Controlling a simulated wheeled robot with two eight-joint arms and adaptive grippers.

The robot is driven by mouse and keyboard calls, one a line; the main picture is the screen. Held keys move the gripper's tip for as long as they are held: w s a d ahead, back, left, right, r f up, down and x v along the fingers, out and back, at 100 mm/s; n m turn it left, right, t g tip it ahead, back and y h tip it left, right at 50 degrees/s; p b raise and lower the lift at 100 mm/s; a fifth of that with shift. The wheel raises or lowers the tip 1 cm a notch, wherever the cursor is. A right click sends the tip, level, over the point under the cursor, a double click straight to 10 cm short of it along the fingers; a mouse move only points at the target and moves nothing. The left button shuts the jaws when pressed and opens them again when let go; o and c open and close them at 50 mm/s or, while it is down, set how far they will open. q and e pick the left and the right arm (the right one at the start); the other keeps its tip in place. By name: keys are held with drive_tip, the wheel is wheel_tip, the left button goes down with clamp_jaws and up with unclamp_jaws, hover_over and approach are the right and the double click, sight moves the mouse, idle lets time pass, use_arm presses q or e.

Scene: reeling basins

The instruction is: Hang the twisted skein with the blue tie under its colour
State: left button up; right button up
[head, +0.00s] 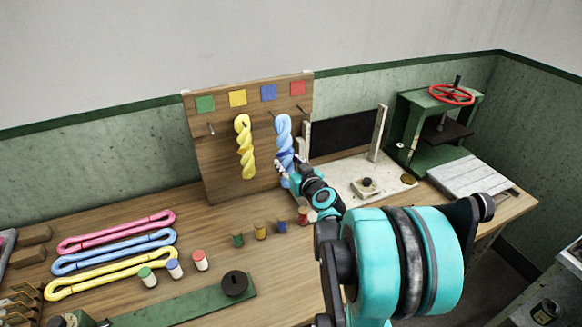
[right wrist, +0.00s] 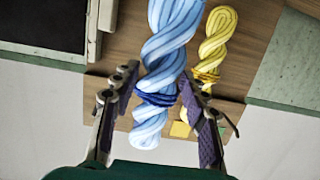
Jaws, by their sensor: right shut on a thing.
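The light-blue twisted skein (head: 283,130) is upright against the wooden board (head: 222,160), below the blue square (head: 268,93). Its dark-blue tie (right wrist: 157,99) shows in the right wrist view. My right gripper (head: 284,171) is shut on the skein's lower part, with one finger on each side near the tie. Whether the skein's top loop is over a peg I cannot tell. A yellow twisted skein (head: 245,148) hangs to its left, below the yellow square (head: 237,98). Green (head: 205,104) and red (head: 298,88) squares are at the row's ends. My left gripper is out of view.
Pink (head: 117,232), blue (head: 112,252) and yellow (head: 110,273) untwisted skeins lie at left. Bare tabletop lies below the board's left part.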

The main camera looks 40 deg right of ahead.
drive_tip(key=b+x, duration=0.2)
drive_tip(key=x, duration=0.6)
idle(0.9)
drive_tip(key=shift+w, duration=0.1)
idle(0.4)
drive_tip(key=o, duration=1.3)
drive_tip(key=shift+c, duration=0.2)
